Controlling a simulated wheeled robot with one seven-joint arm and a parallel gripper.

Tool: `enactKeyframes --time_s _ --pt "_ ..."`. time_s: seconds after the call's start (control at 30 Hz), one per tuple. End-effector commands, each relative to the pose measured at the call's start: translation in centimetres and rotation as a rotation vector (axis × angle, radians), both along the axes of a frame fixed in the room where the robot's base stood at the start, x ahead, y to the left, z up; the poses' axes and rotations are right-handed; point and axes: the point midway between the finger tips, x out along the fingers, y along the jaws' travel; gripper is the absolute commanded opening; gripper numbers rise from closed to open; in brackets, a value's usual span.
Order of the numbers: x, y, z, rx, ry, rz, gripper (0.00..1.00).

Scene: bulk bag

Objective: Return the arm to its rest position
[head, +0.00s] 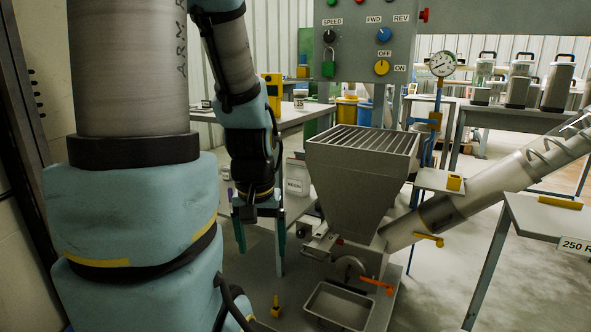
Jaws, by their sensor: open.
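My arm, light blue and grey, fills the left of the head view, with its wrist bent downward beside the hopper. My gripper (260,232) hangs pointing down at the end of the wrist. Its two dark green fingers are spread apart, with nothing seen between them. It is left of the grey hopper (358,185) and appears apart from it. The wrist and the large near arm links hide part of the bench and floor behind them.
The hopper has a slatted top and a screw tube (500,185) rising right. A metal tray (340,305) lies below it. A control panel (365,40) stands above. A bench (290,118) is behind my wrist; a side table (545,215) is at right. Floor at lower right is clear.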

Motion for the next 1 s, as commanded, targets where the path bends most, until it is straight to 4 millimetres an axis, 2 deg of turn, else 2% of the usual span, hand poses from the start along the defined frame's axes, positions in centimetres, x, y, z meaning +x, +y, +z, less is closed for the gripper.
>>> enactKeyframes --time_s 0.03,0.5,0.6,0.7,0.83,1.0 --pt "0.0 0.0 3.4 0.000 0.000 0.000 0.87" --pt "0.0 0.0 18.0 0.000 0.000 0.000 0.87" --pt "0.0 0.0 20.1 0.000 0.000 0.000 0.87" --pt "0.0 0.0 21.4 0.000 0.000 0.000 0.87" --pt "0.0 0.0 22.0 0.000 0.000 0.000 0.87" --pt "0.0 0.0 21.8 0.000 0.000 0.000 0.87"
